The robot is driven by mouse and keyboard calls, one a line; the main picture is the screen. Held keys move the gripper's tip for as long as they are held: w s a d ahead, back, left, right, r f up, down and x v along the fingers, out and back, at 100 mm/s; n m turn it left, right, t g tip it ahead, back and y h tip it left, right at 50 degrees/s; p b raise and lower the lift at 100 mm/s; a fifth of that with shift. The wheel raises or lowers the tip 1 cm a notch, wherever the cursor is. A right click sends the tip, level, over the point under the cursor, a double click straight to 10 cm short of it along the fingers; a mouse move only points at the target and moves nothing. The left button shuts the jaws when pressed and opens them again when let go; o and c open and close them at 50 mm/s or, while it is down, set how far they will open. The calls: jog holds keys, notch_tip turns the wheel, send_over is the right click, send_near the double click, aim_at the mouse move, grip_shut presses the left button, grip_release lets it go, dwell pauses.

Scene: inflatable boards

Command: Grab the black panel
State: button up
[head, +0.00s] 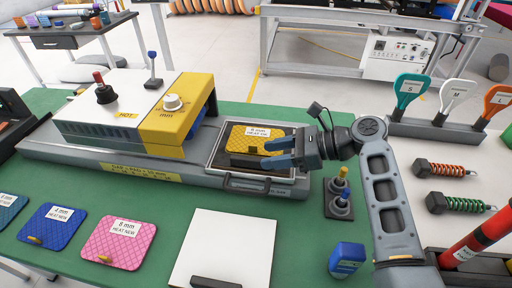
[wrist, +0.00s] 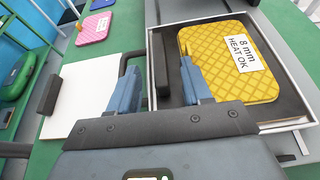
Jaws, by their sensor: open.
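The black panel (wrist: 285,95) lies flat in a shallow pale-rimmed tray (wrist: 152,28) at the right end of the heating press. A black block-like handle (wrist: 161,66) stands along its edge. A yellow quilted pad (wrist: 211,72) labelled "8 mm HEAT OK" covers much of the panel; it also shows in the head view (head: 247,135). My gripper (head: 266,154) reaches in over the tray from the right. Its blue fingers are open and empty. In the wrist view (wrist: 158,85) the handle appears between the fingertips; I cannot tell whether they touch it.
The white-and-yellow press (head: 130,105) stands left of the tray. A white board (head: 225,245) with a black handle lies in front. Pink (head: 118,240) and blue (head: 52,226) pads lie front left. A small peg stand (head: 340,200) is close to my arm.

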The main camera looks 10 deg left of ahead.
aim_at(252, 158)
jog(key=x, duration=0.4)
jog(key=shift+f, duration=0.15)
jog(key=shift+c, duration=0.3)
grip_shut()
